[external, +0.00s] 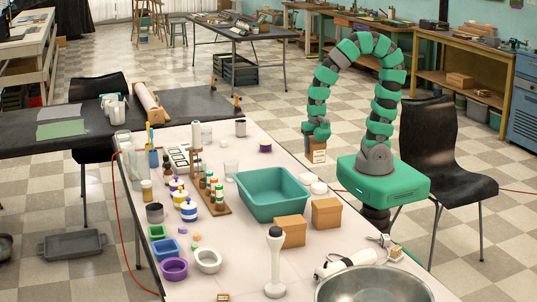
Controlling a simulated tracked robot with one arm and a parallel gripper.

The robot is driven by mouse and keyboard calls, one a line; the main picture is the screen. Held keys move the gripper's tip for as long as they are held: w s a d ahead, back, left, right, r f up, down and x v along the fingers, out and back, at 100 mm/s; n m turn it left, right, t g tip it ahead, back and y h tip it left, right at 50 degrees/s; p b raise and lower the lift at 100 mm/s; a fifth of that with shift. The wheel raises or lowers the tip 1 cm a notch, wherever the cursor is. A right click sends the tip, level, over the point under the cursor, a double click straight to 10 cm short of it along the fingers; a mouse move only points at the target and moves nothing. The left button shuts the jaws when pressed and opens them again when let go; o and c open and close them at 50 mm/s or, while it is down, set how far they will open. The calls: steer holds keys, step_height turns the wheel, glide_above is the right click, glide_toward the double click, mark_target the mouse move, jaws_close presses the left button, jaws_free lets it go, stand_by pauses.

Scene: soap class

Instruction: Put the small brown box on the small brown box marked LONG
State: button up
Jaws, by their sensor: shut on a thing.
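My gripper (316,138) points down and is shut on a small brown box (315,154) with a pale label. It holds the box in the air, above and behind the teal tub in the picture. Two more small brown boxes stand on the table in front of the tub: a left one (290,233) and a right one (327,214). They are close together, and their tops look bare. I cannot read the mark LONG on any box.
The teal tub (248,205) lies left of the two boxes. A white pestle-like tool (275,265) stands just in front of the left box. A metal bowl (372,289) and a white hand tool (345,262) are at the front right. Jars and cups crowd the table's left side.

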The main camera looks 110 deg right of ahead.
steer(key=shift+s+a+b, duration=0.15)
steer(key=shift+s+b, duration=0.25)
steer(key=shift+b, duration=0.15)
steer(key=shift+s+a+r+b, duration=0.1)
steer(key=shift+s+a+b, duration=0.05)
steer(key=shift+s+b, duration=0.25)
steer(key=shift+s+a+r+b, duration=0.1)
steer(key=shift+s+b, duration=0.2)
steer(key=shift+s, duration=0.2)
